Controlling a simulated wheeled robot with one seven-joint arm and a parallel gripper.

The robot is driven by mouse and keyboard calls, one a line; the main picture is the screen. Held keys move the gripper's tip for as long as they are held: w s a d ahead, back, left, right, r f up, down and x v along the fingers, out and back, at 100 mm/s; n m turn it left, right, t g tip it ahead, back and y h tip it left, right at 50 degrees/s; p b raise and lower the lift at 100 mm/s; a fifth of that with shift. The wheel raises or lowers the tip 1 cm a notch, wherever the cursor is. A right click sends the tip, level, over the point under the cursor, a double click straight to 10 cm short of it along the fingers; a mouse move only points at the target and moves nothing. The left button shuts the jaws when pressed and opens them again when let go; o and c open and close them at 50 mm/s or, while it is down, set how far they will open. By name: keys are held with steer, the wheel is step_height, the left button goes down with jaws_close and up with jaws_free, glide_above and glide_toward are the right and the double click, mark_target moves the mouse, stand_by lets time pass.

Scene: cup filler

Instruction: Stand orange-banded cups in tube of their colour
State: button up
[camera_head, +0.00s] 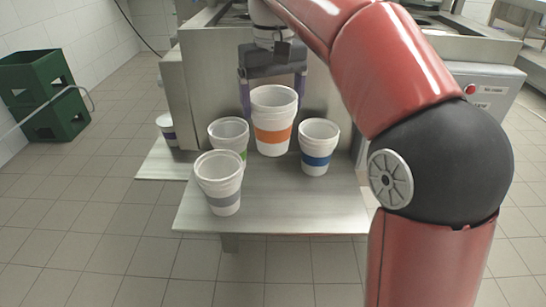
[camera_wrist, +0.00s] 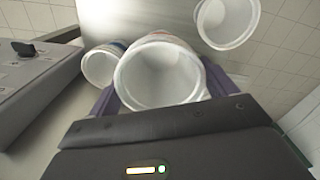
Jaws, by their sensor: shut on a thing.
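An orange-banded white cup (camera_head: 273,134) is upright at the back middle of the steel shelf. Its rim looks layered, and I cannot tell whether it is one cup or a nested stack. My gripper (camera_head: 273,92) reaches it from behind, its purple fingers on both sides, shut on it. In the wrist view the cup's open mouth (camera_wrist: 160,75) faces me between the fingers and looks empty. I cannot tell whether its base touches the shelf. I cannot make out a tube in either view.
A green-banded cup (camera_head: 228,137) stands close left, a blue-banded cup (camera_head: 319,147) close right, and a grey-banded cup (camera_head: 218,182) at front left. A purple-banded cup (camera_head: 166,128) is further left. The shelf's front right (camera_head: 300,205) is clear. Green crates (camera_head: 40,90) are far left.

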mark_target(273, 148)
step_height(273, 148, down, 11)
steer(key=shift+f+b, duration=0.1)
steer(key=shift+b, duration=1)
steer(key=shift+f, duration=0.1)
steer(key=o, duration=0.8)
steer(key=shift+o, duration=0.2)
step_height(273, 148, up, 12)
steer(key=p, duration=0.3)
